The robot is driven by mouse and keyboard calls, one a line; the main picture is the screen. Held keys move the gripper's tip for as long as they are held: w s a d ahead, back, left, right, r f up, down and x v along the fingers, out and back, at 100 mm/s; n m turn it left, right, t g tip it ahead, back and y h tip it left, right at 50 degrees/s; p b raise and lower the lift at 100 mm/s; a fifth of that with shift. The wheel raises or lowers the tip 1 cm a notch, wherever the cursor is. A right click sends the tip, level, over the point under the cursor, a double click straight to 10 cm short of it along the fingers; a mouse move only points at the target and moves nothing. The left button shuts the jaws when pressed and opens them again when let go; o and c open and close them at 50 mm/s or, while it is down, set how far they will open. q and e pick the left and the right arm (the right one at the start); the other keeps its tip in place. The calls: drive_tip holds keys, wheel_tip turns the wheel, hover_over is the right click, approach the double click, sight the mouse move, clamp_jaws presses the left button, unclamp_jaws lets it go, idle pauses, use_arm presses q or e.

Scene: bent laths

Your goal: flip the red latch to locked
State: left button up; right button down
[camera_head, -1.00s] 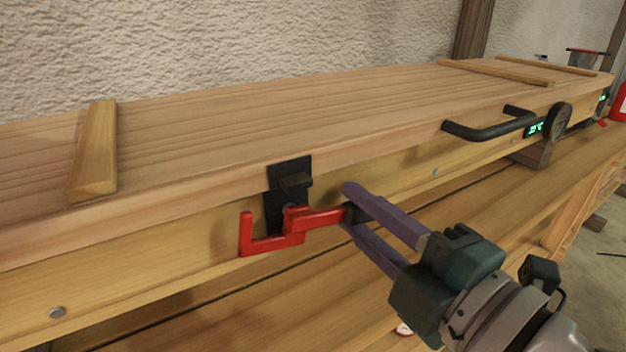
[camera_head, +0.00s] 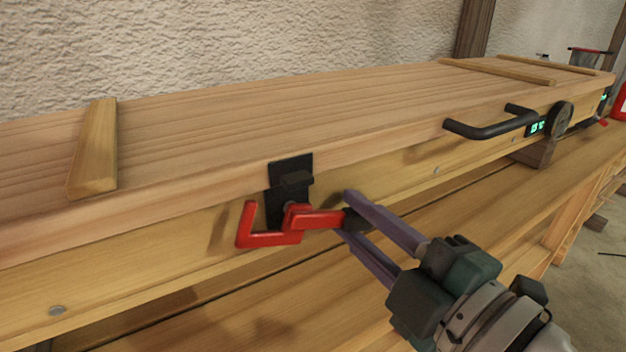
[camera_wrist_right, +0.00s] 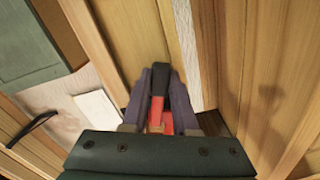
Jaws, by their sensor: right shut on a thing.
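The red latch (camera_head: 270,236) is mounted on the front of the long wooden box, below a black catch plate (camera_head: 291,180). Its red hook end points to the left and its lever arm extends to the right, ending in a black tip. My right gripper (camera_head: 350,215) is shut on the black tip of the lever. In the right wrist view the black tip and part of the red lever (camera_wrist_right: 158,115) sit between the two purple fingers (camera_wrist_right: 160,95). My left gripper is not in view.
The wooden lid (camera_head: 300,110) carries a black handle (camera_head: 490,127) and wooden battens (camera_head: 94,150). A black dial (camera_head: 559,118) with a green display stands at the right. A wooden bench (camera_head: 200,325) runs below the box. A textured wall stands behind.

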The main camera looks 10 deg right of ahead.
drive_tip(key=f+m, duration=0.1)
drive_tip(key=a+m, duration=0.1)
drive_tip(key=m, duration=0.1)
drive_tip(key=shift+s+f+m, duration=0.15)
drive_tip(key=shift+f+m, duration=0.15)
drive_tip(key=shift+f, duration=0.1)
drive_tip(key=a+m, duration=0.1)
drive_tip(key=m, duration=0.2)
drive_tip(key=s+a+f+m+p, duration=0.1)
drive_tip(key=a+m, duration=0.1)
drive_tip(key=m, duration=0.1)
drive_tip(key=a+f+m, duration=0.1)
drive_tip(key=m, duration=0.3)
drive_tip(key=shift+s+a+f, duration=0.1)
drive_tip(key=shift+s+a, duration=0.15)
drive_tip(key=shift+s, duration=0.1)
drive_tip(key=c, duration=0.7)
unclamp_jaws()
